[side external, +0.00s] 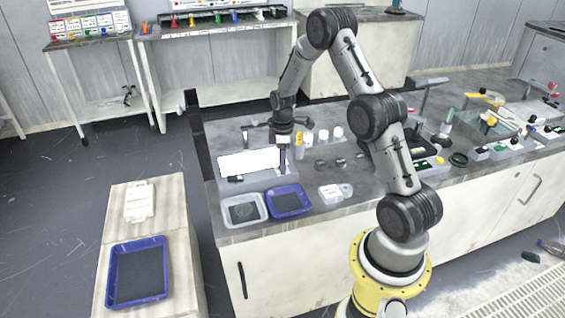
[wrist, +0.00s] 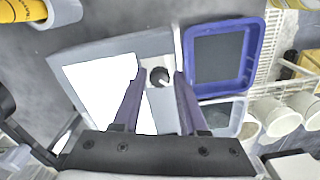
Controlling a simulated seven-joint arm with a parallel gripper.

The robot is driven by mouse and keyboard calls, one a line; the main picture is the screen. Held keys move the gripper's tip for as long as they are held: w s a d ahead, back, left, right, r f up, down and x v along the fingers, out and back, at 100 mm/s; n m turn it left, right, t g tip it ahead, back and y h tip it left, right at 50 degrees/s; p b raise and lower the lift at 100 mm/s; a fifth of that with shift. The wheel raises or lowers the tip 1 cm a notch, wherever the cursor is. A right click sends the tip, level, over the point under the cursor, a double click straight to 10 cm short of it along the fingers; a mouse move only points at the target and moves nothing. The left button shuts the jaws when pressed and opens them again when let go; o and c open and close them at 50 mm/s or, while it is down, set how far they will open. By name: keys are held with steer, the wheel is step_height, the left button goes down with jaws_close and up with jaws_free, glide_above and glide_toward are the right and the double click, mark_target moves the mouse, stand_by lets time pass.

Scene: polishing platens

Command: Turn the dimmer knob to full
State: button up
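The dimmer knob (wrist: 158,76) is a small dark round knob with a light pointer mark, on a pale plate (wrist: 156,98) at the edge of a grey box (wrist: 110,48) with a bright white panel (wrist: 105,90). In the wrist view it lies between and beyond my gripper's (wrist: 158,78) two purple fingers, which are apart with nothing between them that I can see held. Whether the fingers are level with the knob is unclear. In the side view my gripper (side external: 283,165) points down at the right end of the white panel (side external: 250,163); the knob is hidden there.
A blue tray (side external: 289,213) and a clear tray (side external: 229,221) sit in front of the box. Several small bottles and jars (side external: 323,135) stand to its right. Another blue tray (side external: 110,275) lies on the low wooden bench at left.

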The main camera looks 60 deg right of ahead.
jaws_close()
steer(key=shift+r, duration=0.1)
steer(key=m, duration=0.4)
steer(key=shift+m, duration=0.4)
steer(key=m, duration=0.4)
steer(key=shift+m, duration=0.3)
steer(key=m, duration=0.4)
steer(key=shift+m, duration=2.3)
